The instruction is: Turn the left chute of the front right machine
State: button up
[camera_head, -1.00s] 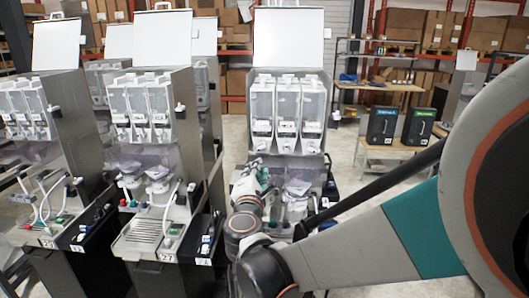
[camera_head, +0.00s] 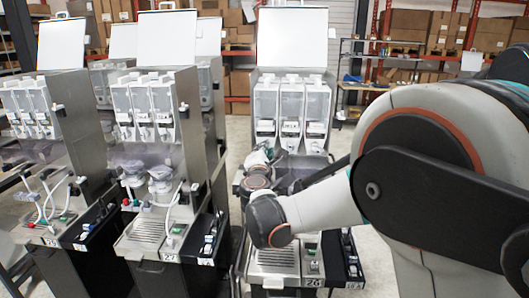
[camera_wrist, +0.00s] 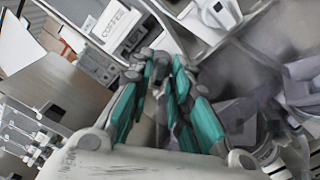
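The front right machine (camera_head: 291,84) stands in the middle of the head view, with three clear canisters side by side. Its left chute (camera_head: 265,127) is the white spout under the left canister. My gripper (camera_head: 262,155) is just below that spout, partly covered by my own wrist. In the wrist view, the teal fingers of my gripper (camera_wrist: 161,62) reach toward the machine's front, their tips close together. A canister marked COFFEE (camera_wrist: 112,22) is just beyond the tips. A white spout (camera_wrist: 222,12) shows to their right. Whether the fingertips touch or hold a chute is unclear.
Two more machines, the nearer one (camera_head: 152,95) and another (camera_head: 45,110), stand to the left. A metal drip tray (camera_head: 272,262) is at the front right machine's base. Shelves with cardboard boxes (camera_head: 405,60) are behind. My arm fills the right side.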

grip_shut()
jog(key=shift+m, duration=0.3)
jog(key=m+b, duration=0.3)
jog(key=m, duration=2)
jog(key=shift+b, duration=0.35)
dwell(0.5)
